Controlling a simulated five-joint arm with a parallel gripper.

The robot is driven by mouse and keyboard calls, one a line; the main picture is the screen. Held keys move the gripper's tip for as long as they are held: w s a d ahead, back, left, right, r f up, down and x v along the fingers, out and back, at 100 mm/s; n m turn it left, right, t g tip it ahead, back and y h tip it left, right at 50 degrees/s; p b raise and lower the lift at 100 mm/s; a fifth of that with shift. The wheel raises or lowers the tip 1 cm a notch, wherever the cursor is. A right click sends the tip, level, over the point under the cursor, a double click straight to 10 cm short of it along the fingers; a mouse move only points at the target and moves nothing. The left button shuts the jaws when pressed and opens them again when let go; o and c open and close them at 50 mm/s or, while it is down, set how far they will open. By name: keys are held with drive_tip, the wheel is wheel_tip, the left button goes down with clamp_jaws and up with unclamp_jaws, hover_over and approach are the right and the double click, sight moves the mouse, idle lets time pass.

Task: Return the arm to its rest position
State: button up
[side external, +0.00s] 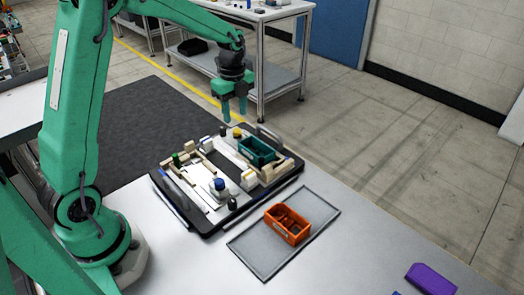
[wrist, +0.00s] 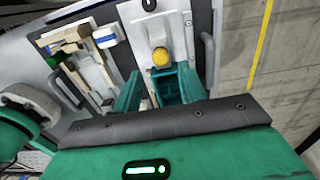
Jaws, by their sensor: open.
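My green arm reaches over the table from the left in the side external view. My gripper (side external: 234,108) points down above the back of the pallet fixture (side external: 152,176), with clear space below its fingers. The fingers are apart and nothing is between them. In the wrist view my gripper (wrist: 158,95) shows two green fingers, with a teal bin (wrist: 183,82) and a yellow knob (wrist: 160,57) beyond them. The teal bin (side external: 257,151) sits in the right part of the fixture in the side external view.
An orange bin (side external: 288,224) stands on a grey tray (side external: 257,262) in front of the fixture. A purple object (side external: 431,279) lies at the table's front right. The fixture holds several blocks and knobs, including a blue one (side external: 219,184). A metal workbench (side external: 262,60) stands behind.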

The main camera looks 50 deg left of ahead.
drive_tip(key=shift+r, duration=0.1)
idle(0.5)
drive_tip(key=s+d+r+n+t, duration=0.3)
drive_tip(key=s+d+r+n, duration=0.3)
drive_tip(key=s+r+n, duration=0.4)
drive_tip(key=s+d+r+n+t, duration=0.2)
drive_tip(key=s+n, duration=0.6)
drive_tip(key=s, duration=0.4)
drive_tip(key=shift+s+d+t, duration=0.3)
drive_tip(key=shift+d, duration=0.3)
